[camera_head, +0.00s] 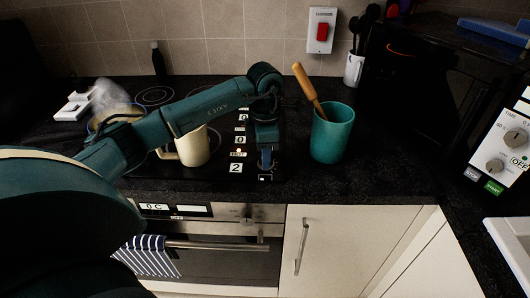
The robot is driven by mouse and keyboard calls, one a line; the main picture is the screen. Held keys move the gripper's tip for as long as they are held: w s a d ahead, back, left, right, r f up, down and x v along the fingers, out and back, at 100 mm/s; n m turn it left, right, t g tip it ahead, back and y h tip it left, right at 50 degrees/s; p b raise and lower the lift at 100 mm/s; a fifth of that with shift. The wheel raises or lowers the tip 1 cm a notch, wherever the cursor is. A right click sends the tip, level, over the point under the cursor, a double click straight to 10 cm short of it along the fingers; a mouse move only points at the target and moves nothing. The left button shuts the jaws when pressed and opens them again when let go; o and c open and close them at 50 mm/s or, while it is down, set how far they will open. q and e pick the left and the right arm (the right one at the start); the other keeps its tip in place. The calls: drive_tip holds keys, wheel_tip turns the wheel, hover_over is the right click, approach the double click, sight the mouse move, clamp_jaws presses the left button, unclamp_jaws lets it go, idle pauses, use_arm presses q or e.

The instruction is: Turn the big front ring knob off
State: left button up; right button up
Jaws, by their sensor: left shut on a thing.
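My left gripper (266,163) points straight down at the front end of the hob's control strip, at the right side of the black hob (220,170). It is shut on the front knob there, which the fingers mostly hide. Beside it on the left, a white label (236,168) reads 2, with a small HOT label (238,153) just behind it. More white labels run back along the strip, one reading 0. My right gripper is not in view.
A cream mug (193,148) stands on the hob under my left arm. A teal pot (331,133) with a wooden-handled utensil stands close to the right of the gripper. A steaming pan (112,112) is at the back left. An oven with a striped towel (148,257) is below.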

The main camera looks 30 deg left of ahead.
use_arm(q)
drive_tip(key=n, duration=0.4)
drive_tip(key=shift+n, duration=1.6)
drive_tip(key=o, duration=1)
drive_tip(key=shift+c, duration=0.2)
